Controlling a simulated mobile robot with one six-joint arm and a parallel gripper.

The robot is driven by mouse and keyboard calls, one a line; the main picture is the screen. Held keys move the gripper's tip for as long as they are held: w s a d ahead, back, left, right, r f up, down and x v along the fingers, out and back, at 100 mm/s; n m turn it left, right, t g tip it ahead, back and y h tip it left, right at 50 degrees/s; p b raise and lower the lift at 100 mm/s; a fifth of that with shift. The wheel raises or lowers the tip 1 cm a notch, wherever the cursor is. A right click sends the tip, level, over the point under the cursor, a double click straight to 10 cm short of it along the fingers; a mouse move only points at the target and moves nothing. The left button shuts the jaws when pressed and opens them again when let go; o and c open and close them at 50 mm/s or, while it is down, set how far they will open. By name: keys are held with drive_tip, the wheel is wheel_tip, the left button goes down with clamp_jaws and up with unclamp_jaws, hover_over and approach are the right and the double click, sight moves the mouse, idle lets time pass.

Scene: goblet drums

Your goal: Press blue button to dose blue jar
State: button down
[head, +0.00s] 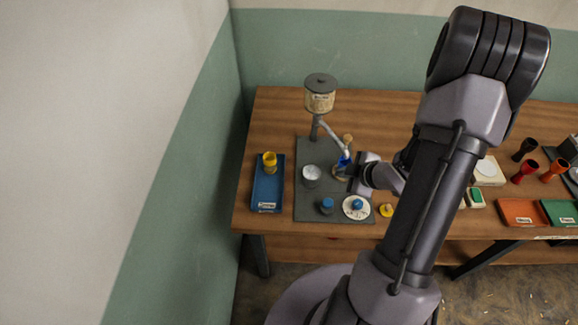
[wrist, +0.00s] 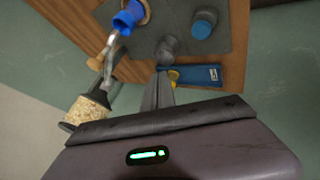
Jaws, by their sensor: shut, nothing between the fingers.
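The blue jar (head: 343,161) stands under the dispenser's spout on a dark grey board, partly hidden by my gripper in the head view; its blue rim shows in the wrist view (wrist: 128,18). A blue-topped knob on a dark base, which looks like the blue button (head: 326,204), sits at the board's front; the wrist view shows it at upper right (wrist: 204,24). My gripper (head: 350,173) is shut and empty, beside the jar and behind the button. In the wrist view its fingers (wrist: 163,78) point towards the board, apart from the button.
The dispenser hopper (head: 320,96) rises behind the jar. A blue tray (head: 265,193) with a yellow goblet (head: 270,161) is at left. Goblets and coloured trays stand right of my arm.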

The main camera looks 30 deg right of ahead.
sight(330, 204)
drive_tip(key=a, duration=0.1)
drive_tip(key=f+y, duration=0.1)
drive_tip(key=a+n, duration=0.1)
drive_tip(key=shift+s+a+f+t, duration=0.25)
drive_tip(key=shift+s+a+t, duration=0.05)
drive_tip(key=shift+s+a, duration=0.1)
drive_tip(key=shift+d, duration=0.1)
drive_tip(key=shift+f, duration=0.1)
wheel_tip(330, 204, down, 9)
drive_tip(key=b, duration=0.7)
drive_tip(key=shift+r, duration=0.2)
idle(1.1)
drive_tip(key=shift+f+b, duration=0.45)
drive_tip(key=shift+b, duration=0.05)
